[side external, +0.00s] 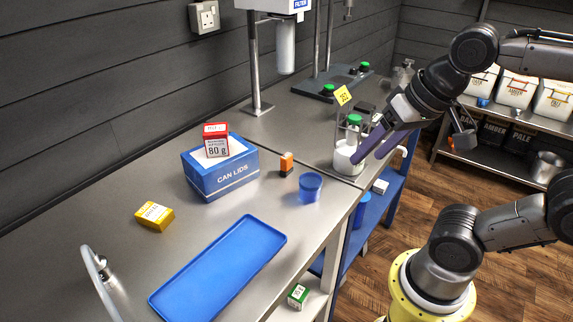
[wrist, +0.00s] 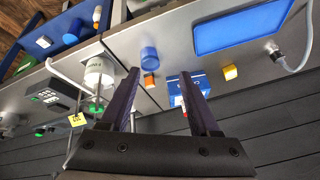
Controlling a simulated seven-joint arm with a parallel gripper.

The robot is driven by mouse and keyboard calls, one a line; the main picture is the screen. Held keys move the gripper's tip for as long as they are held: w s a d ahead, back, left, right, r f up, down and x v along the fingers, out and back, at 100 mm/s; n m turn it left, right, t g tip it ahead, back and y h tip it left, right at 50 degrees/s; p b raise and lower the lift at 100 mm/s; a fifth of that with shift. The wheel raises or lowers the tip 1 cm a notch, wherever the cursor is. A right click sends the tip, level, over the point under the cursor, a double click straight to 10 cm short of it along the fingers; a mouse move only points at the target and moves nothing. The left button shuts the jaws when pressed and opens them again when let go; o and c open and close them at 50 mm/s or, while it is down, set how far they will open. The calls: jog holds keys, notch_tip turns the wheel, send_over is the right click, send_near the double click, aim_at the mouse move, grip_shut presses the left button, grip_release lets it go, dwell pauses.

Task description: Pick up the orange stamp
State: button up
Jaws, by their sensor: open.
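The orange stamp (side external: 286,163), a small block with a dark base, stands on the steel bench between the blue CAN LIDS box (side external: 222,176) and a blue cup (side external: 310,187). In the wrist view the stamp (wrist: 150,79) shows between my fingers, farther off on the bench, below the blue cup (wrist: 148,56). My gripper (side external: 367,156) is open and empty. The two fingers also frame the gap in the wrist view (wrist: 159,73).
A white jar (side external: 345,160) with a green-capped part and yellow tag (side external: 343,95) stands beside my fingers. A small red-and-white box (side external: 216,140) sits on the CAN LIDS box. A blue tray (side external: 218,272) and yellow box (side external: 154,216) lie to the left. Bench around the stamp is mostly clear.

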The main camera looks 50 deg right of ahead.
jog(key=w+r+m, duration=0.4)
jog(key=w, duration=0.1)
jog(key=m+g, duration=0.5)
jog(key=m, duration=0.4)
send_over(287, 156)
notch_tip(287, 156, down, 6)
jog(key=f, duration=1)
jog(key=shift+d+f, duration=0.25)
jog(key=shift+f, duration=0.05)
jog(key=shift+w+a+f, duration=0.1)
jog(key=shift+f, duration=1.4)
jog(key=shift+a+f, duration=0.1)
jog(key=shift+f, duration=1.35)
grip_shut()
